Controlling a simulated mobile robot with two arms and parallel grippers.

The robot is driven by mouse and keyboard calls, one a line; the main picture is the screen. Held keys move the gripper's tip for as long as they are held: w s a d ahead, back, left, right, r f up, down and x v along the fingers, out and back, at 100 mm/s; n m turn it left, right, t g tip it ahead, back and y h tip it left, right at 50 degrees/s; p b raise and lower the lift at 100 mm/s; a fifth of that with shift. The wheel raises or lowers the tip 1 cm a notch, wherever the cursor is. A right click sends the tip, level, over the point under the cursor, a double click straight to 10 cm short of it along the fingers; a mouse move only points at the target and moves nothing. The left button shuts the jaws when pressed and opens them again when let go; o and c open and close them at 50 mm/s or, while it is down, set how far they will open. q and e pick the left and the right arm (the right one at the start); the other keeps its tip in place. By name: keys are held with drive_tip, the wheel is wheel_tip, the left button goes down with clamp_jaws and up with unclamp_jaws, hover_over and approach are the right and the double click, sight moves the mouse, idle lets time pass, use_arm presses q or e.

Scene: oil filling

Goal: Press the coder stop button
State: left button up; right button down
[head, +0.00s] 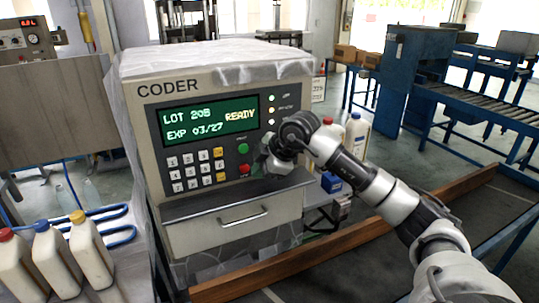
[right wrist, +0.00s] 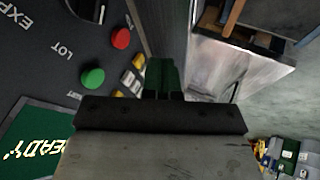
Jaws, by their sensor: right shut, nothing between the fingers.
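The coder (head: 215,128) is a grey box with a green display reading LOT 20B, EXP 03/27, READY. Its red button (head: 244,169), the stop-coloured one, sits below the green button (head: 243,148), right of the keypad. In the right wrist view the red button (right wrist: 121,38) and green button (right wrist: 92,77) show at the left. My right gripper (head: 262,165) is at the panel just right of the red button. It is shut and empty; its dark green fingers (right wrist: 163,75) show in the right wrist view, apart from the red button there. My left gripper is not in view.
A drawer handle (head: 243,216) projects below the panel, under a ledge. Bottles (head: 357,134) stand right of the coder behind my right arm. Several capped bottles (head: 88,243) stand at lower left. A roller conveyor (head: 480,82) is at right.

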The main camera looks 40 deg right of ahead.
sight(244, 168)
drive_tip(key=w, duration=0.1)
drive_tip(key=w+f+p, duration=0.1)
drive_tip(key=w, duration=0.1)
drive_tip(key=w+f+p, duration=0.1)
drive_tip(key=shift+w, duration=0.2)
drive_tip(key=shift+w+d+f, duration=0.1)
drive_tip(key=shift+w+d, duration=0.05)
drive_tip(key=shift+w, duration=0.35)
